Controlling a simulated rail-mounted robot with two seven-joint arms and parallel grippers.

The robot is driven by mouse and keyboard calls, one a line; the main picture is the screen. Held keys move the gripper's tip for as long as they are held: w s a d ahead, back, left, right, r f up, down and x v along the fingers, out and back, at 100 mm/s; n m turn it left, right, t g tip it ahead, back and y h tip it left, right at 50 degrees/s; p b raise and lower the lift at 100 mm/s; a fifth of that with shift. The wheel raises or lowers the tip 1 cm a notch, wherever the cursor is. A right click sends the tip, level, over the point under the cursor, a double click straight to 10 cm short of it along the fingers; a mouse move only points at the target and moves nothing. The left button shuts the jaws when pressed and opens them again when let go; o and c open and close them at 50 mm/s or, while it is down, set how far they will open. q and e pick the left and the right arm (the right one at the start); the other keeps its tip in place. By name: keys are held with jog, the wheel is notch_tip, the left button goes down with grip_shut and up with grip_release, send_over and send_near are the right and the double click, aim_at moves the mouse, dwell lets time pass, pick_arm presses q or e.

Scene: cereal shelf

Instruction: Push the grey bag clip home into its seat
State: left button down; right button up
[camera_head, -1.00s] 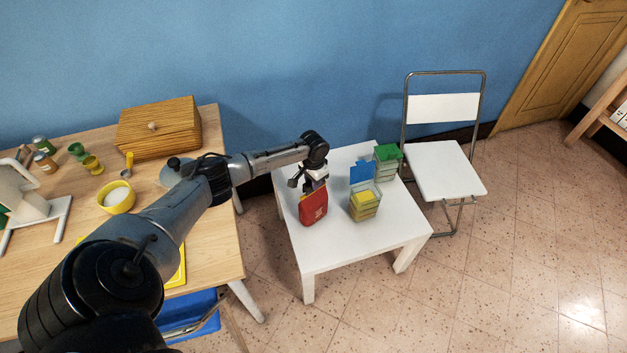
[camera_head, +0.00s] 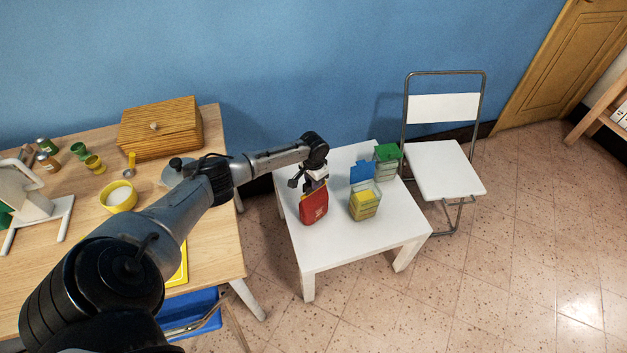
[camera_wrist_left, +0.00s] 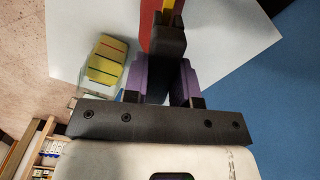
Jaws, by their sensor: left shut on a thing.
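The red bag (camera_head: 312,210) stands on the white table (camera_head: 346,250), with its top at my left gripper (camera_head: 313,184). In the left wrist view, the gripper's purple finger pads (camera_wrist_left: 162,75) are shut on a dark grey piece, the bag clip (camera_wrist_left: 168,42). The clip reaches forward from the pads to the red bag (camera_wrist_left: 147,22), which has a yellow strip. The clip overlaps the bag's upper edge in this view. I cannot tell how deep the clip sits, since its seat is hidden. My right gripper is in neither view.
A clear container with yellow contents (camera_head: 364,210) and a raised blue lid (camera_head: 362,173) stands right of the bag. A green-lidded container (camera_head: 387,153) stands behind it. The table's front is clear. A folding chair (camera_head: 446,170) stands to the right, a cluttered wooden table (camera_head: 217,243) to the left.

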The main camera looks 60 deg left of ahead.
pick_arm(q)
jog(key=shift+f+b, duration=0.55)
jog(key=shift+f, duration=0.95)
jog(key=c, duration=0.8)
grip_release()
jog(key=shift+c, duration=0.2)
jog(key=shift+r, duration=0.1)
notch_tip(320, 180, up, 14)
jog(key=p, duration=0.5)
